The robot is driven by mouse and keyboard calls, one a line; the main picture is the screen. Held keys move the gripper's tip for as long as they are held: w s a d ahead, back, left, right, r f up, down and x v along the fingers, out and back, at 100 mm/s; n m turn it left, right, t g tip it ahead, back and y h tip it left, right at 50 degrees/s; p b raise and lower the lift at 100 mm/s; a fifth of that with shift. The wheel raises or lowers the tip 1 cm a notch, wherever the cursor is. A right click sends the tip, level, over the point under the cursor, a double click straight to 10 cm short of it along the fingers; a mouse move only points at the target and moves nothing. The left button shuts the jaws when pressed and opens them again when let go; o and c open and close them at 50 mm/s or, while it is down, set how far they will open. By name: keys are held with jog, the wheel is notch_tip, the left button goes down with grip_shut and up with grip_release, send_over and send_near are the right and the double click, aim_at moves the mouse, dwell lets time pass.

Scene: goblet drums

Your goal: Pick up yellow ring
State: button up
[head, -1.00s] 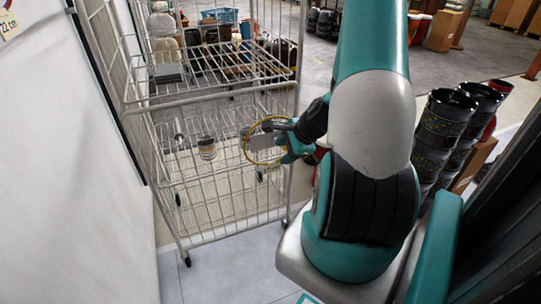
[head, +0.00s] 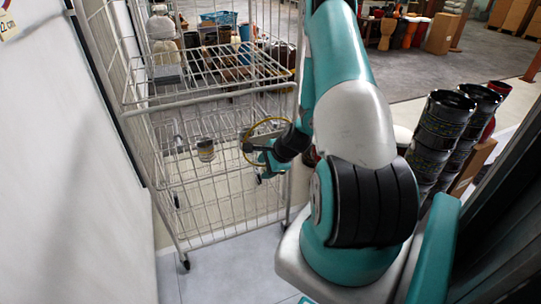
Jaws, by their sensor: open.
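The yellow ring (head: 253,127) is a thin upright hoop at the right side of the wire trolley, at about lower-shelf height. My gripper (head: 252,148) is open at the ring, its dark wrist crossing in front of the hoop's right part. The fingertips appear small near the ring's left side. I cannot tell whether they touch the ring. Part of the ring is hidden behind my gripper and wrist.
The wire trolley (head: 190,246) has shelves and mesh sides close to my arm. A small can (head: 205,149) is on its lower shelf. Dark stacked drums (head: 440,125) stand at right. A white wall (head: 70,180) is at left.

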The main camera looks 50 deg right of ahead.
grip_shut()
dwell(0.3)
notch_tip(320, 180, up, 4)
jog(key=shift+f, duration=0.2)
jog(key=s+d+b, duration=0.1)
jog(key=s, duration=1.7)
jog(key=shift+d, duration=0.35)
